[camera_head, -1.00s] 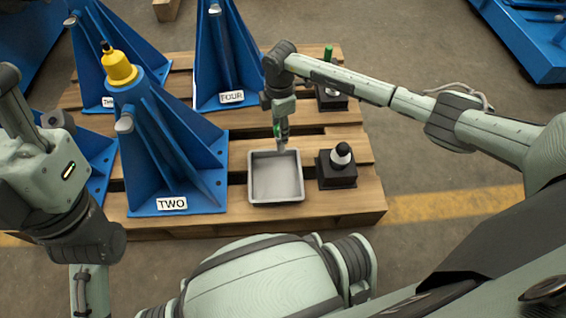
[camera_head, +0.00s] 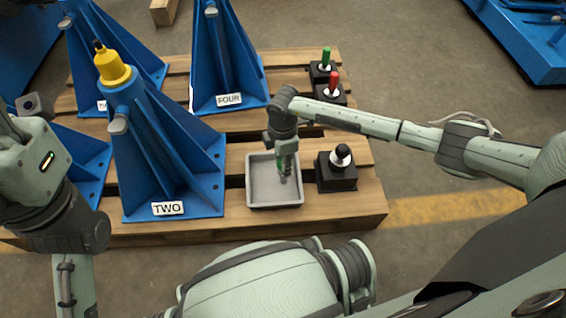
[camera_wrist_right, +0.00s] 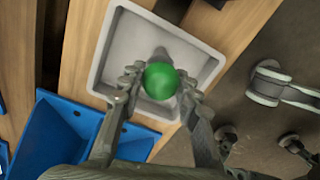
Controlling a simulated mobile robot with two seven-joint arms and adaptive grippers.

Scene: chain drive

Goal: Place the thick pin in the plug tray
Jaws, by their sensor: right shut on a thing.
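The plug tray is a shallow grey square tray (camera_head: 256,195) on the pallet. It also fills the upper middle of the right wrist view (camera_wrist_right: 106,70). My right gripper (camera_head: 284,174) points down over the tray's inside. In the right wrist view its two fingers (camera_wrist_right: 160,85) are closed around a part with a round green knob (camera_wrist_right: 161,80), seen from above; I take this as the thick pin. The shaft below the knob is mostly hidden. I cannot tell whether its lower end touches the tray floor. My left gripper is not in view.
A black block with a black-knobbed pin (camera_head: 341,157) stands just right of the tray. Green-topped (camera_head: 325,56) and red-topped (camera_head: 333,82) pins stand in blocks behind. Blue stands TWO (camera_head: 170,165) and FOUR (camera_head: 228,80) rise left and behind; TWO carries a yellow piece (camera_head: 112,67).

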